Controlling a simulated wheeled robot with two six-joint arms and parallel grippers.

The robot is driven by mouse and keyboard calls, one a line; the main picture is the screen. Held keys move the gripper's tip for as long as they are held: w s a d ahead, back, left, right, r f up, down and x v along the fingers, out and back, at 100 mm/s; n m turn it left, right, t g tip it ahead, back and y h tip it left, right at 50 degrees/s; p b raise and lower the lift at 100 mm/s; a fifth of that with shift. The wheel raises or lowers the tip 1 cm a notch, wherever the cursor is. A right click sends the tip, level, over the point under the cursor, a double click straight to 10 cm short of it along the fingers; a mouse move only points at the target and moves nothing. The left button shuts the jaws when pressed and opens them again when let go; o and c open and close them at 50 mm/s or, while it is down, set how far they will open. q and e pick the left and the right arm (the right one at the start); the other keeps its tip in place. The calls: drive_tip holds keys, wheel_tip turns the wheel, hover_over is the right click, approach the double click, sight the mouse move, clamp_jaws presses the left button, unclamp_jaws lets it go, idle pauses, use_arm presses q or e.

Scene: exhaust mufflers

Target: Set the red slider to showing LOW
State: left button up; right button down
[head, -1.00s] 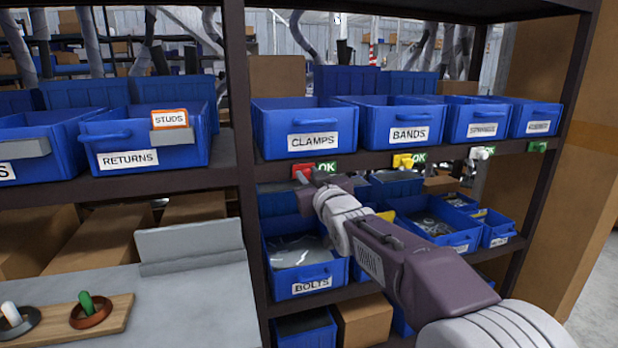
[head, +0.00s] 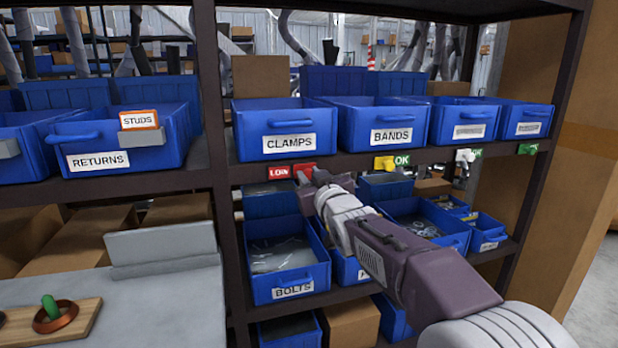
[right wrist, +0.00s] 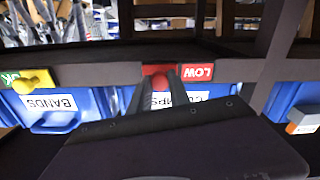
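The red slider (head: 304,170) sits on the shelf edge below the CLAMPS bin, at the right of its slot. A red LOW label (head: 279,172) shows just to its left. In the right wrist view, which is upside down, the slider's round knob (right wrist: 160,84) and the LOW label (right wrist: 196,73) also show. My right gripper (head: 318,177) is at the slider, and in the right wrist view its fingers (right wrist: 159,90) lie on both sides of the knob and appear closed on it. My left gripper is not in view.
Blue bins marked CLAMPS (head: 273,144) and BANDS (head: 405,137) stand above the shelf edge. A yellow slider (head: 384,163) showing OK, a white slider (head: 464,156) and a green one (head: 528,149) are further right.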

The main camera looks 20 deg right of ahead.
drive_tip(key=c, duration=1.3)
unclamp_jaws()
drive_tip(key=shift+d, duration=0.15)
drive_tip(key=shift+o, duration=0.5)
drive_tip(key=shift+d, duration=0.15)
drive_tip(key=s+p, duration=0.1)
drive_tip(key=s, duration=0.8)
